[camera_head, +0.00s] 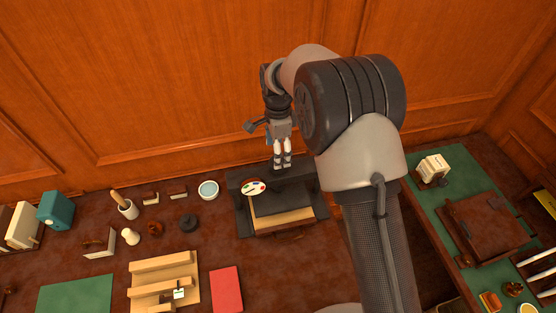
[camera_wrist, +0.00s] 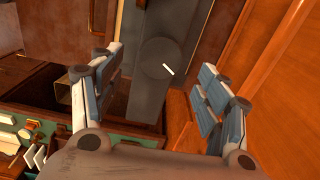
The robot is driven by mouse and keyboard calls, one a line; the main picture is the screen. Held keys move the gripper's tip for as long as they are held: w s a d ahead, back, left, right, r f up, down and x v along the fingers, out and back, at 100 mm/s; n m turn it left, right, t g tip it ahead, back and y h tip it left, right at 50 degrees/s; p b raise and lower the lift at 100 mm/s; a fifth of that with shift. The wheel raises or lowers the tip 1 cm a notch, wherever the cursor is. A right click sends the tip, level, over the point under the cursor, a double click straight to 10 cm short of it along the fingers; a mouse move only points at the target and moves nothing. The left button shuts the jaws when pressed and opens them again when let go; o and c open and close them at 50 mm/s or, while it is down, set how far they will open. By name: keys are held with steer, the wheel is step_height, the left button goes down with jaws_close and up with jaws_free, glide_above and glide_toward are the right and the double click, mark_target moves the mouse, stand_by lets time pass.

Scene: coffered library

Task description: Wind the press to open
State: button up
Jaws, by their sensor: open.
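The press (camera_head: 241,216) is a dark frame on the brown desk, with a dark plate above a pale, paper-like layer. A small white oval dial (camera_head: 253,187) with coloured marks sits at its upper left. My gripper (camera_head: 282,164) points down at the press's rear crossbar and overlaps it in the head view, so contact cannot be told there. In the wrist view my gripper (camera_wrist: 165,85) is open, its fingers spread on either side of a dark grey round disc (camera_wrist: 155,54) with a white mark. Nothing is held. The press's far right side is partly hidden by my arm.
A blue-filled bowl (camera_head: 208,190), a black round item (camera_head: 188,223), a wooden stepped stand (camera_head: 163,278) and a red book (camera_head: 227,289) lie left of the press. Wood panelling (camera_head: 150,80) rises close behind. A green-topped desk (camera_head: 436,205) stands right.

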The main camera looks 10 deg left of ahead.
step_height(320, 180, down, 5)
steer(key=shift+f, duration=0.1)
steer(key=shift+c, duration=0.6)
steer(key=c, duration=0.9)
